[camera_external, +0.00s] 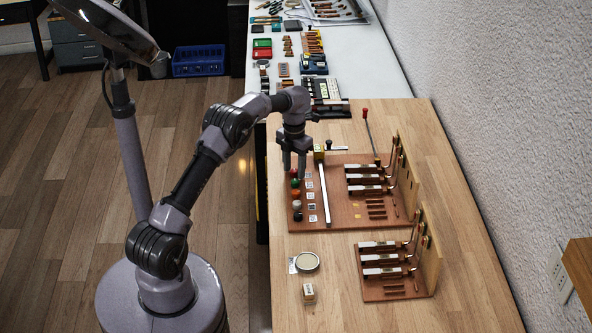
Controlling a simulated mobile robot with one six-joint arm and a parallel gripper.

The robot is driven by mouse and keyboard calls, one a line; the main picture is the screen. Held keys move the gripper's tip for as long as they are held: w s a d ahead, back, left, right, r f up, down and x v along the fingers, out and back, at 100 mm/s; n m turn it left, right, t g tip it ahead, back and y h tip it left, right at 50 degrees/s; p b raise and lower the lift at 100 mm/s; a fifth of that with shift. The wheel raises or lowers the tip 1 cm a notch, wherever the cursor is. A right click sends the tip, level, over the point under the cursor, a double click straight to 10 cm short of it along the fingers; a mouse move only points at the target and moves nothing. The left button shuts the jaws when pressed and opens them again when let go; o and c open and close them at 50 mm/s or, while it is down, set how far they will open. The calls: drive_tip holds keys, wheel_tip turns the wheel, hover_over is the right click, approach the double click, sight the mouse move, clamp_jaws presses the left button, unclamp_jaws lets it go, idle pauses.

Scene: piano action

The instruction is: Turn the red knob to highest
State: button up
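A brown board (342,215) on the wooden table carries a column of small knobs along its left edge. A red-orange knob (295,193) sits in this column, below a green knob (295,183). A white knob (297,205) and a black knob (298,216) are nearer the camera. My gripper (294,168) points down over the far end of the column, just beyond the green knob. Its two fingers are apart. Whether a knob is between them is too small to tell. The red-orange knob's pointer setting is not readable.
A pale bar (323,194) stands right of the knobs. Hammer-like piano parts (367,179) fill the board's right side. A red-tipped rod (366,113) rises behind it. A second board (397,290), a round tin (307,262) and a small block (308,291) are nearer the camera.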

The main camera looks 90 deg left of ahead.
sight(294, 170)
wheel_tip(294, 170, up, 18)
drive_tip(key=p, duration=0.7)
drive_tip(key=shift+f, duration=0.25)
